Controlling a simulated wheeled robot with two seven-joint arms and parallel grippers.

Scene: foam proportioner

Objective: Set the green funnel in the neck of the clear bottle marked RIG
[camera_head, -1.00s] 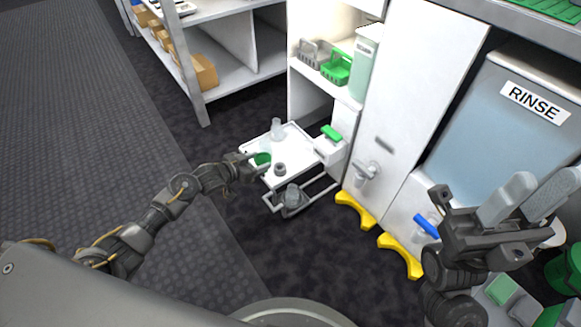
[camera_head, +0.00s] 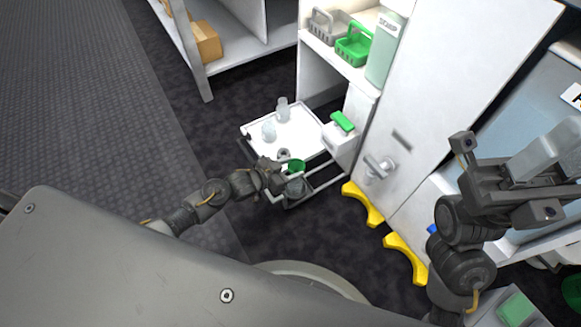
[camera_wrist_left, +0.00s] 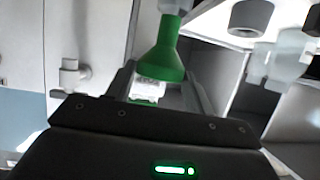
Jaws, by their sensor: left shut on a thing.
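The green funnel (camera_head: 297,166) is in my left gripper (camera_head: 277,174), just past the front edge of the white cart top. In the left wrist view the funnel (camera_wrist_left: 160,66) sits between the fingers, its narrow stem toward the picture's top. A pale, clear thing (camera_wrist_left: 176,5) shows at the stem's end; I cannot tell whether they touch. Two clear bottles, one nearer (camera_head: 268,131) and one farther (camera_head: 283,109), stand on the cart top. A third clear vessel (camera_head: 295,188) is lower, below the funnel. No RIG mark is readable. My right gripper (camera_head: 510,180) is at the right, its opening unclear.
A grey ring-like piece (camera_head: 284,154) lies near the front edge of the cart top (camera_head: 305,135). Yellow feet (camera_head: 362,203) and a white cabinet with a tap (camera_head: 379,167) are right of the cart.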

